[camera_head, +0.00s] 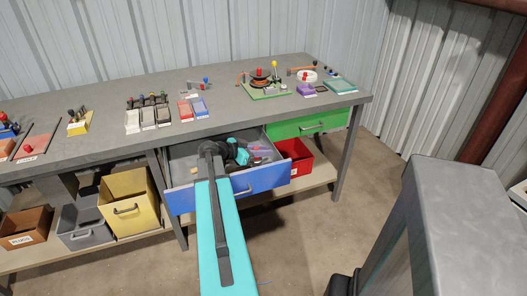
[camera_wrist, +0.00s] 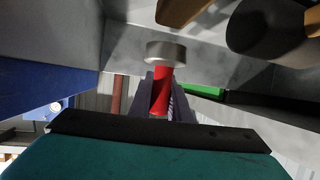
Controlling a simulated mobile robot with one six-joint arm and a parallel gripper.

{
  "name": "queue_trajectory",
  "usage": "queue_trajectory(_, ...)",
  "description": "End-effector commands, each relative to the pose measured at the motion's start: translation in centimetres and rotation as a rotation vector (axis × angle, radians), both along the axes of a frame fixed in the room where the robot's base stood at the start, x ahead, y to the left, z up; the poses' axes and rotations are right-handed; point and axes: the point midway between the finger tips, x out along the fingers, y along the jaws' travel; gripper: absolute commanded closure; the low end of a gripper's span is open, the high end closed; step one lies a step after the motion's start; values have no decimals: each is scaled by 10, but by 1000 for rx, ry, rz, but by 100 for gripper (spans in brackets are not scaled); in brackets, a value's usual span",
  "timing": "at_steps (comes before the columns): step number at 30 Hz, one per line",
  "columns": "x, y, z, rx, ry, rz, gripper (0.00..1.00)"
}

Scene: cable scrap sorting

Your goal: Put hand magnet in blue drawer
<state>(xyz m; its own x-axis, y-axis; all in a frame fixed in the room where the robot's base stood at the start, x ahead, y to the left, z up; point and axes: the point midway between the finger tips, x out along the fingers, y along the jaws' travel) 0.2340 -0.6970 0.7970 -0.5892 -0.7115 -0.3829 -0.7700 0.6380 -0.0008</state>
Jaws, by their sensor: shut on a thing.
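The hand magnet (camera_wrist: 166,55) has a red handle and a round grey metal head. In the wrist view, my gripper (camera_wrist: 163,98) is shut on the red handle, with the grey head beyond the fingers. The blue drawer (camera_head: 270,178) is pulled open under the workbench. In the head view, my gripper (camera_head: 238,155) is at the open drawer, within its outline; its exact height is unclear. My arm hides part of the drawer. I cannot pick out the magnet clearly in the head view. A blue panel (camera_wrist: 40,75) fills the left of the wrist view.
The workbench top (camera_head: 225,125) carries several small trays and tools. A green drawer (camera_head: 308,125) is right of the blue one. A red bin (camera_head: 300,160), a yellow bin (camera_head: 130,187) and other bins stand on the lower shelf. A brown object (camera_wrist: 180,12) and dark object (camera_wrist: 265,30) are near the magnet.

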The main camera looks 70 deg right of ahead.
Motion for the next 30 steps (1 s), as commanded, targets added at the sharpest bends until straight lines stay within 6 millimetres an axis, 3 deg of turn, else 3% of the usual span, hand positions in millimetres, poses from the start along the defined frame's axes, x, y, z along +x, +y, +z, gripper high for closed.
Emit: queue_trajectory(30,1,0,-10,0,1,1,100)
